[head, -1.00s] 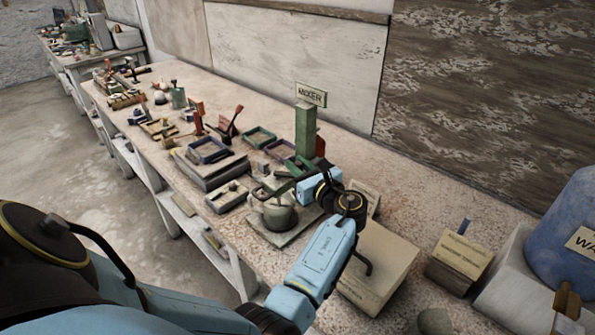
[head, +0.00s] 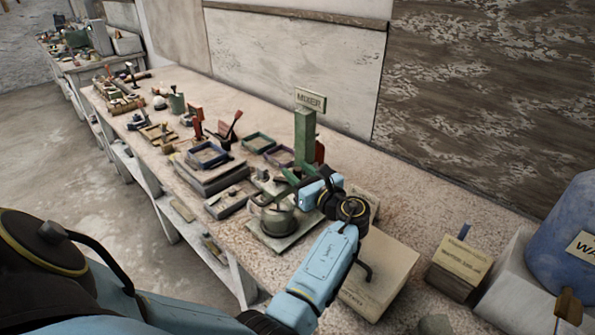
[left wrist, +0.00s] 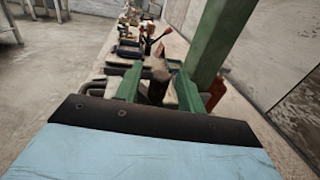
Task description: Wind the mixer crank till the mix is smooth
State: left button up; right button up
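My left gripper (head: 298,175) is above and behind the pot, close to the post. In the left wrist view, its two green fingers (left wrist: 157,88) are apart, on either side of an upright brown knob (left wrist: 158,84), with gaps showing beside it. The post (left wrist: 208,45) rises just right of the fingers. The rest of the crank is largely hidden, and the mix inside the pot cannot be made out. My right gripper is out of view.
A pale box (head: 385,272) stands under my left forearm. A smaller labelled block (head: 459,262) and a blue container (head: 570,235) are to the right. Trays (head: 208,155) and tools crowd the bench to the left. A wall closes off the back.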

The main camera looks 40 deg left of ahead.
pick_arm(q)
jog(key=v, duration=1.3)
jog(key=shift+b, duration=0.45)
jog(key=shift+a, duration=0.1)
